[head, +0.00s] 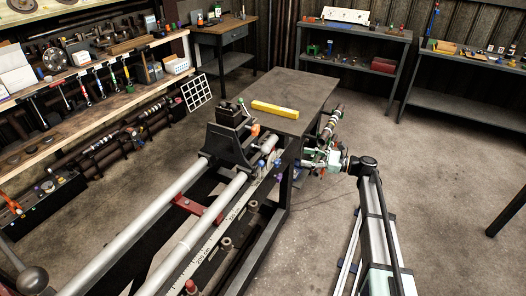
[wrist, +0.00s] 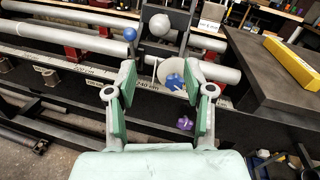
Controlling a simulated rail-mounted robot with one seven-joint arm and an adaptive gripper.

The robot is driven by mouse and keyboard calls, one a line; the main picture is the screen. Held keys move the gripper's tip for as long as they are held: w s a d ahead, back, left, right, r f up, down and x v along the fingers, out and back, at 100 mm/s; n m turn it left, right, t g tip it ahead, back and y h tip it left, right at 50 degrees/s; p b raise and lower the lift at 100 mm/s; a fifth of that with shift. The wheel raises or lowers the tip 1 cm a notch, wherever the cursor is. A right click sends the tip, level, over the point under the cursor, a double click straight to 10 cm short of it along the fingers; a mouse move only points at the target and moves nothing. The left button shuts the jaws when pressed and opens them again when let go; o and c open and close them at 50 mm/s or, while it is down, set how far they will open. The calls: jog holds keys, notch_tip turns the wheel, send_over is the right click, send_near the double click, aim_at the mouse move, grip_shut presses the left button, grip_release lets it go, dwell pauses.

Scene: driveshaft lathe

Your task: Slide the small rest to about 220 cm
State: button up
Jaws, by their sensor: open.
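The black rest (head: 230,142), which I take for the small rest, stands upright across the pale rails at the far end of the lathe in the head view. A blue knob (wrist: 174,82) on a pale round part lies between or just beyond my fingers. My gripper (wrist: 160,76) is open; I see no clear contact with the knob. In the head view my gripper (head: 313,158) is beside the lathe end, right of the rest.
A grey table (head: 312,92) with a yellow bar (head: 275,109) adjoins the rail end. A blue ball handle (wrist: 130,33) and a purple knob (wrist: 184,123) are near my fingers. Red supports (head: 197,208) sit between the rails. The floor on the right is mostly clear.

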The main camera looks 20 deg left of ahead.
aim_at(266, 150)
jog(key=a+p, duration=0.1)
jog(key=a, duration=0.4)
jog(key=s+a+p, duration=0.1)
jog(key=a+p, duration=0.1)
jog(key=a, duration=0.4)
jog(key=a+p, duration=0.1)
jog(key=a, duration=0.5)
jog(key=shift+s, duration=0.2)
grip_shut()
